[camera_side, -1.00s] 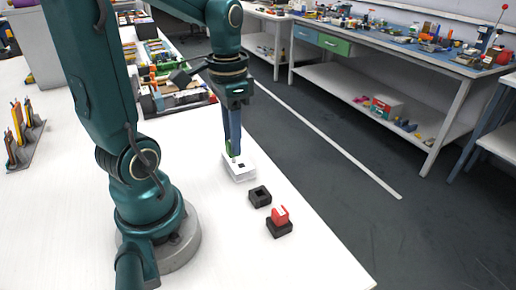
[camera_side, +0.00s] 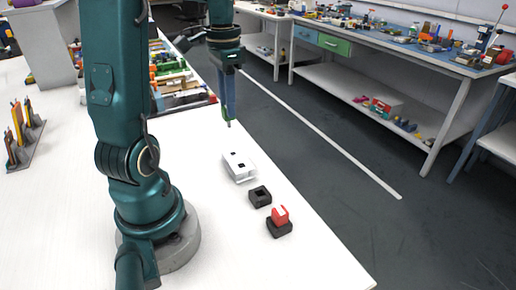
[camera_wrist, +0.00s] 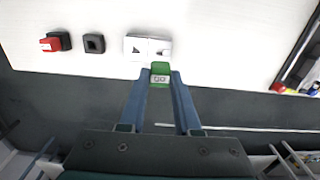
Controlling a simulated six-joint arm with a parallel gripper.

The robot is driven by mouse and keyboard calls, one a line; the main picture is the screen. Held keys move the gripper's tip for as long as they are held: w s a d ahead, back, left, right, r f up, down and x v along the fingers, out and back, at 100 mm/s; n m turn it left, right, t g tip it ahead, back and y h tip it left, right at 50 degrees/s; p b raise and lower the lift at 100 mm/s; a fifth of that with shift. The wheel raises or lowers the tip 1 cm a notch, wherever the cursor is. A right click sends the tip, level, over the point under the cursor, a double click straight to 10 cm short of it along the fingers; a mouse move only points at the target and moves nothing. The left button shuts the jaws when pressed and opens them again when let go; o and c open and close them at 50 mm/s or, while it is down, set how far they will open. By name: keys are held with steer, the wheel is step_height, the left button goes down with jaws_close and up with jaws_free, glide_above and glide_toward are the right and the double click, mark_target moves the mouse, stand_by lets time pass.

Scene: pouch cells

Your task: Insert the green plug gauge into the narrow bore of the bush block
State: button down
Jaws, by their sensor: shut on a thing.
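The green plug gauge (camera_wrist: 160,70) is held between the fingertips of my gripper (camera_wrist: 158,78), its marked end facing the wrist camera. Which opening is narrower is hard to tell.
An empty black square socket (camera_side: 260,196) stands near the block. A red piece (camera_side: 280,214) sits in another black holder (camera_side: 279,230) closer to the camera. A rack of coloured pieces (camera_side: 24,133) is at left. The white table (camera_side: 215,235) is clear around them.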

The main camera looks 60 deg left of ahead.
mark_target(231, 120)
steer(key=shift+w+f, duration=0.25)
steer(key=shift+f, duration=0.25)
steer(key=shift+f, duration=2.9)
steer(key=shift+f, duration=1.7)
steer(key=c, duration=0.5)
jaws_free()
steer(key=shift+c, duration=0.2)
steer(key=shift+r, duration=0.1)
steer(key=shift+r, duration=2.5)
